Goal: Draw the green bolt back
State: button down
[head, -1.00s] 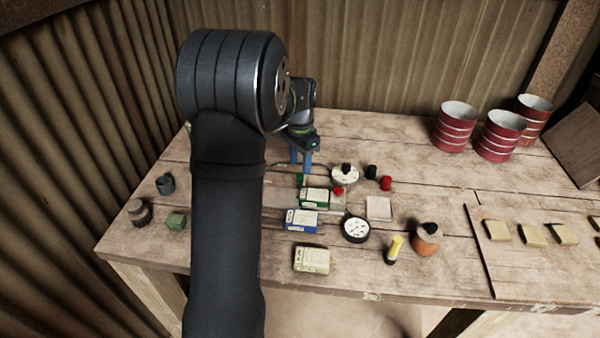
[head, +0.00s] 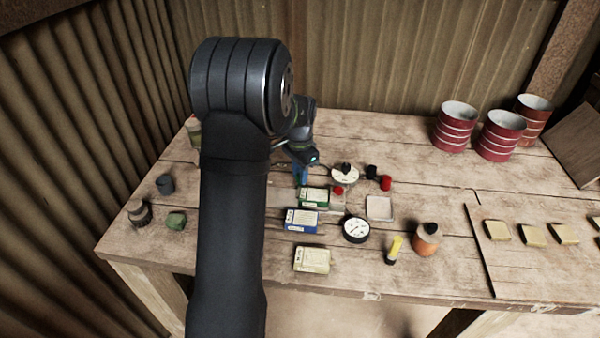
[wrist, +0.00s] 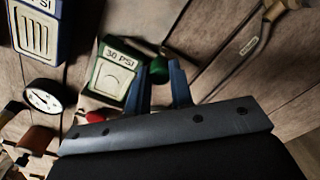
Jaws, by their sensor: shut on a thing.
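The green bolt's round knob (wrist: 158,69) shows in the wrist view, between the tips of my gripper's blue fingers. It sits beside the green block labelled 30 PSI (wrist: 112,74), which also shows in the head view (head: 314,198). My gripper (wrist: 161,75) is shut on the green bolt. In the head view my gripper (head: 300,175) is low over the table, just behind the green block. There the bolt is mostly hidden by the fingers and too small to make out.
A blue block (head: 301,221) and a cream block (head: 312,260) lie in front of the green one. A round gauge (head: 356,229), a red knob (head: 338,191) and a white dial (head: 345,175) are to the right. Red cans (head: 455,128) stand at the back right.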

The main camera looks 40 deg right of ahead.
jog(key=shift+w+d, duration=1.55)
jog(key=shift+d, duration=0.05)
jog(key=shift+r, duration=0.1)
jog(key=c, duration=1.3)
grip_release()
jog(key=shift+o, duration=0.2)
notch_tip(320, 180, up, 17)
jog(key=shift+r, duration=0.15)
